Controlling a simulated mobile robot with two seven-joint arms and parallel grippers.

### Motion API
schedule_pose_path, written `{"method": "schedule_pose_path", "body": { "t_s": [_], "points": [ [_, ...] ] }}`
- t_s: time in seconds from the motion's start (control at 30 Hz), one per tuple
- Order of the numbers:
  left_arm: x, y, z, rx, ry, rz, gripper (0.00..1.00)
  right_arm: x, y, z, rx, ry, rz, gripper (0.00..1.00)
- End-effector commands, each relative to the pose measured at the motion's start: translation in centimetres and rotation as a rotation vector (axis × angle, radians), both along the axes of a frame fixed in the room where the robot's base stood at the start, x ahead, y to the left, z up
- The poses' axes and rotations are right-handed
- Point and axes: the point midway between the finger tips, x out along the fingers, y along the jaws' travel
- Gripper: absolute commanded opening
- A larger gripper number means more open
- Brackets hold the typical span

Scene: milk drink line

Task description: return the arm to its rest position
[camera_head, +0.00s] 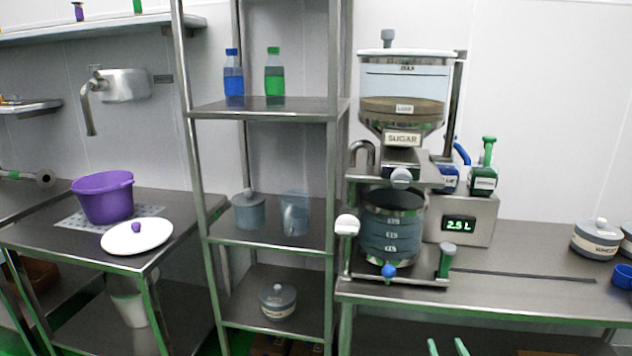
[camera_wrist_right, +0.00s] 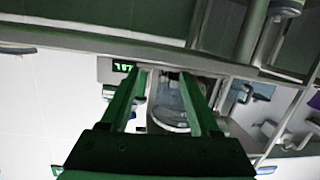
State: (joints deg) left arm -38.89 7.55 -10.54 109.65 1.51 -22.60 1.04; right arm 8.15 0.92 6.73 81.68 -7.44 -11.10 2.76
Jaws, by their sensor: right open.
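My right gripper (camera_head: 448,347) shows only as two green fingertips at the bottom edge of the head view, below the front edge of the right table (camera_head: 560,309). In the right wrist view its two long green fingers (camera_wrist_right: 167,72) stand apart. A clear round vessel (camera_wrist_right: 170,108) shows between them, seemingly beyond the fingers, and nothing appears gripped. The rest of my right arm is hidden below the head view. My left gripper is in neither view.
The sugar dispenser (camera_head: 403,95) stands above a dark graduated vessel (camera_head: 392,232) on the right table, beside a 2.5 L display (camera_head: 459,224). A thin rod (camera_head: 525,274) lies on the table. A steel shelf (camera_head: 270,117) stands left, then a purple pot (camera_head: 103,200) and white lid (camera_head: 137,238).

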Motion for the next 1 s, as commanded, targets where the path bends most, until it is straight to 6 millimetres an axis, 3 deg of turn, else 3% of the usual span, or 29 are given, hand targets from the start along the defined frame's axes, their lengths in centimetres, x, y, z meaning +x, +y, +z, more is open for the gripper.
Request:
{"method": "schedule_pose_path", "body": {
  "t_s": [0.03,0.2,0.33,0.5,0.6,0.7,1.0],
  "points": [
    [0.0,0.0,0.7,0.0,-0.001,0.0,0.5,-2.7,0.9,-1.8,-0.008,0.054,0.026,0.62],
    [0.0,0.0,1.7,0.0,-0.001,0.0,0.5,-11.4,4.7,-7.0,-0.001,0.218,0.12,0.62],
    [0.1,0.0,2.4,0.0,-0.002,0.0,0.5,-18.7,7.9,-9.6,0.025,0.346,0.195,0.62],
    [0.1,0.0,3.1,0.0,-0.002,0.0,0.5,-26.7,11.4,-11.1,0.073,0.478,0.273,0.62],
    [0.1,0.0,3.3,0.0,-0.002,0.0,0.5,-29.6,12.7,-11.3,0.096,0.526,0.301,0.62],
    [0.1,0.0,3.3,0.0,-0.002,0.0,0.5,-31.0,13.3,-11.4,0.108,0.549,0.314,0.62],
    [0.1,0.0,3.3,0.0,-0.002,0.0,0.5,-31.3,13.5,-11.5,0.111,0.554,0.316,0.62]
  ]
}}
